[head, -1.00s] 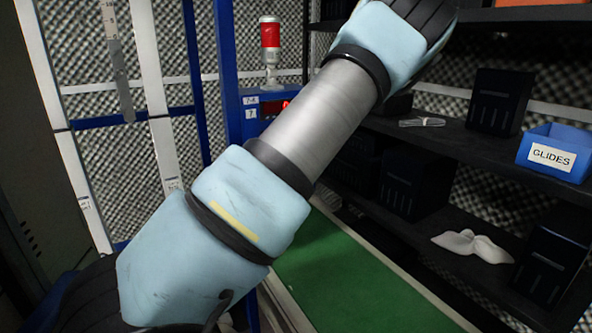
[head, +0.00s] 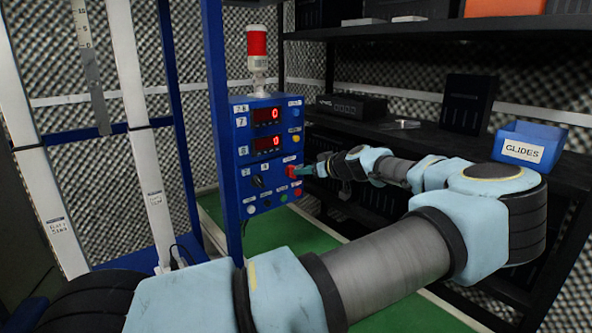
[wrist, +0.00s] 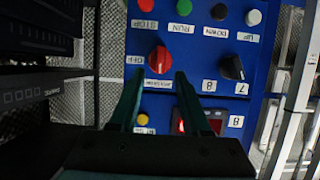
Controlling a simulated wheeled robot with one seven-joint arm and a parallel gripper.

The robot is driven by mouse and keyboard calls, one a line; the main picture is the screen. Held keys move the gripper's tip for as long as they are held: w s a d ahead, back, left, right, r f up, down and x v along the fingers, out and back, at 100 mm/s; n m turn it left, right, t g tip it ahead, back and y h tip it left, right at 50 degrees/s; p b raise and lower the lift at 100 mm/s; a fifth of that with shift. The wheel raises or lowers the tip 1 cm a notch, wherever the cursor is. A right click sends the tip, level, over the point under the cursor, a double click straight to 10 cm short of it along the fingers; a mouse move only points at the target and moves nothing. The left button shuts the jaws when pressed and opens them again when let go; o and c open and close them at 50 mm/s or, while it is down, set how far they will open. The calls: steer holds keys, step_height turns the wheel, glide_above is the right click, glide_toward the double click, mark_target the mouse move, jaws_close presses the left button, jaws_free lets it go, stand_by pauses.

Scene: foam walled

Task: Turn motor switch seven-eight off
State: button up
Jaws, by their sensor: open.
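The blue control panel (head: 262,150) stands left of centre in the head view. Its red rotary switch (head: 291,171) is at the panel's right side, and the wrist view shows it upside down (wrist: 159,58) with an OFF label beside it. Small print under the switch is hard to read. My gripper (head: 307,170) is open and faces the panel. In the wrist view its dark green fingers (wrist: 158,80) point at the red switch, one tip to each side of it. Whether they touch it I cannot tell. A black knob (wrist: 232,67) sits beside it near labels 7 and 8.
Above the switch are two red displays (head: 268,116) and a red-white beacon (head: 257,60). STOP and RUN buttons (wrist: 187,8) lie near the switch. A dark shelf (head: 430,140) with a blue GLIDES bin (head: 528,150) stands to the right.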

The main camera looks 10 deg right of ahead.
steer(key=shift+p+x, duration=0.45)
steer(key=shift+x, duration=2.2)
jaws_close()
